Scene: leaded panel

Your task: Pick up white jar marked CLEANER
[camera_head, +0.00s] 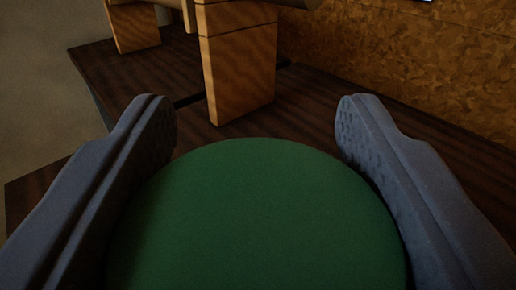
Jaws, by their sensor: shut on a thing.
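A wide, round green top (258,215) fills the lower middle of the view, between the two grey fingers of my gripper (257,118). The fingers lie along its left and right sides, and my gripper is shut on this green-topped thing. Its top is flat and plain, with no writing. Its sides are hidden below the top, so no white body and no CLEANER mark shows. I cannot tell from this view whether it is the white jar, or whether it rests on the bench or is lifted.
A dark wooden bench top (310,115) lies beyond the fingers. An upright wooden block (240,70) stands just ahead, with another wooden post (133,27) farther left. A mottled brown board wall (430,65) runs along the right. Grey floor (40,90) shows at the left.

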